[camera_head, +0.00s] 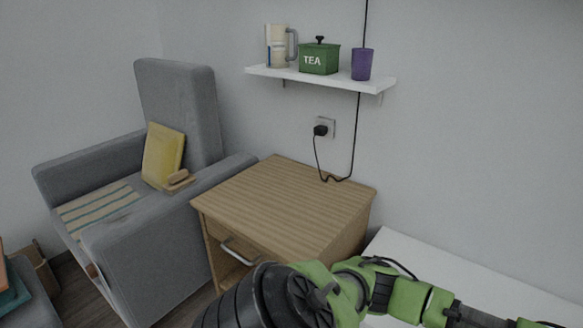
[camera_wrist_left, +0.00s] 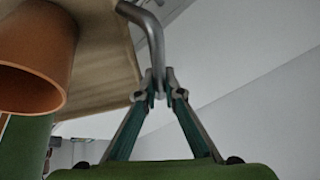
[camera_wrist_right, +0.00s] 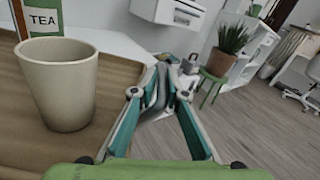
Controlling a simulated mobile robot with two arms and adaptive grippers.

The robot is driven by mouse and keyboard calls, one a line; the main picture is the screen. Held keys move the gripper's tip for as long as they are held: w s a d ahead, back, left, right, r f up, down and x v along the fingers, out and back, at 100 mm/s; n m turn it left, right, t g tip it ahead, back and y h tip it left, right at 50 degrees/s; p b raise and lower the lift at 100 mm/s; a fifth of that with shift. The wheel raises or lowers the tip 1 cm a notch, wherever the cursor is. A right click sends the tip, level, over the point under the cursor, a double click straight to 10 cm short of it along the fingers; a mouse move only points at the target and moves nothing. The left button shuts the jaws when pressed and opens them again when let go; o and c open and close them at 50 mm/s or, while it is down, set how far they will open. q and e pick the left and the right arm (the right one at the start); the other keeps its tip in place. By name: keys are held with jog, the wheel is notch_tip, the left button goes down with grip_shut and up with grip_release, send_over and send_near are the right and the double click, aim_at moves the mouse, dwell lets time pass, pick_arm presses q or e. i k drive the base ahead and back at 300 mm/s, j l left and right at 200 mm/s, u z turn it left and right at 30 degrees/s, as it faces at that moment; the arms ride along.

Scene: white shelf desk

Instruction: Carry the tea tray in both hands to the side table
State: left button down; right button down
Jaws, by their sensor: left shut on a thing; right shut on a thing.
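The tray (camera_wrist_right: 120,85) is a brown wooden board with metal handles, seen in both wrist views and not in the head view. My left gripper (camera_wrist_left: 158,84) is shut on one bent metal handle (camera_wrist_left: 153,35). My right gripper (camera_wrist_right: 160,88) is shut on the other, mostly hidden by the fingers. A cream cup (camera_wrist_right: 62,88) stands upright on the tray, with a box labelled TEA (camera_wrist_right: 43,20) behind it. An orange-brown vessel (camera_wrist_left: 35,60) shows beside the tray in the left wrist view. A wooden side table (camera_head: 285,195) with a drawer has a clear top in the head view.
A grey armchair (camera_head: 165,240) with a yellow cushion stands left of the side table. A white surface (camera_head: 440,265) lies to its right. A potted plant (camera_wrist_right: 230,40) shows in the right wrist view.

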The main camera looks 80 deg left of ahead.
aim_at(285, 196)
jog(key=k+j+u, duration=0.1)
jog(key=k+u, duration=0.2)
jog(key=k+j+u, duration=0.25)
jog(key=k, duration=0.15)
jog(key=u, duration=0.35)
jog(key=k+u, duration=0.15)
jog(key=u, duration=0.25)
jog(key=j+u, duration=0.1)
jog(key=u, duration=0.25)
jog(key=k+j, duration=0.05)
